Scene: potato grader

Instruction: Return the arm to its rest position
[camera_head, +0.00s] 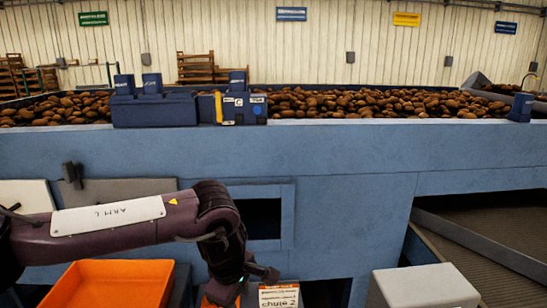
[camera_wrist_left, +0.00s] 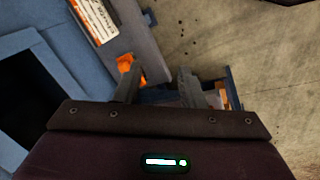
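My left arm (camera_head: 120,214), labelled ARM L, reaches in from the left and bends down at the wrist. My left gripper (camera_head: 243,288) hangs low in front of the blue machine, beside the chute label (camera_head: 279,297). In the left wrist view the two fingers of the gripper (camera_wrist_left: 158,82) stand apart with nothing seen held between them. A small orange part (camera_wrist_left: 125,64) shows just beyond the left finger; whether they touch I cannot tell. My right arm and gripper are not in view.
The blue machine wall (camera_head: 330,150) spans the view, with potatoes (camera_head: 350,102) heaped behind it. An orange bin (camera_head: 115,285) lies below the arm. A white box (camera_head: 423,287) stands at the lower right, near a dark conveyor (camera_head: 480,235).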

